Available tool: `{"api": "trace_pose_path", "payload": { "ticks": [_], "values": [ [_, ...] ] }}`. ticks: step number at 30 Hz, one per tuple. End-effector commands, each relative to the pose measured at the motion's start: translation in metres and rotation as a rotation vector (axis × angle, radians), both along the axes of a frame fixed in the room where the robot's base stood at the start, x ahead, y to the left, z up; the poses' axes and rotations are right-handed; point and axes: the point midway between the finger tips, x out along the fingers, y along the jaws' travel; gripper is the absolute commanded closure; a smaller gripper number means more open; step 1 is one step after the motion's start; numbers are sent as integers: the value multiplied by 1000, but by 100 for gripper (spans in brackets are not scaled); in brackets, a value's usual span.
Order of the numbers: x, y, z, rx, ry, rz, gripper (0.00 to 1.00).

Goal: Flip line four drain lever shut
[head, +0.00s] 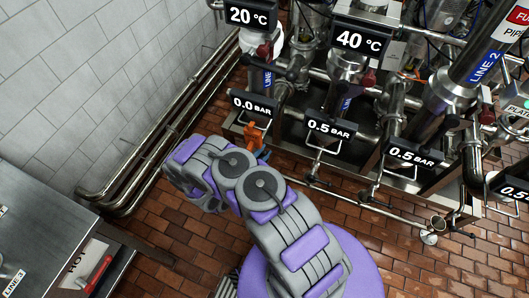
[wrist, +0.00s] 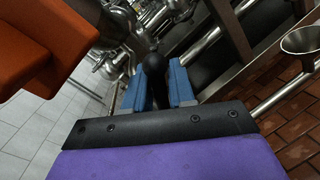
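My gripper (wrist: 158,85) shows two blue fingers in the wrist view, with a visible gap between them. A black round-ended lever handle (wrist: 155,64) stands in line with this gap, and its lower part shows between the fingers. I cannot tell whether either finger touches it. In the head view the gripper is below the 0.0 BAR display (head: 251,107), at the left end of the valve rack, and mostly hidden by my purple and grey arm. The drain lever's line label is not readable in either view.
More displays reading 0.5 BAR (head: 331,127) hang to the right, among steel pipes. A steel cabinet (head: 40,225) stands at left. Brick floor is clear at right.

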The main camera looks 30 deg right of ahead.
Motion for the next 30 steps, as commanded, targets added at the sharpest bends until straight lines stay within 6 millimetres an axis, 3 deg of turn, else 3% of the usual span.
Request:
{"api": "trace_pose_path", "payload": {
  "ticks": [12, 20, 30],
  "values": [
    [4, -8, 0, 0, 0, 1, 76],
    [4, -8, 0, 0, 0, 0, 100],
    [4, -8, 0, 0, 0, 1, 100]
  ]
}}
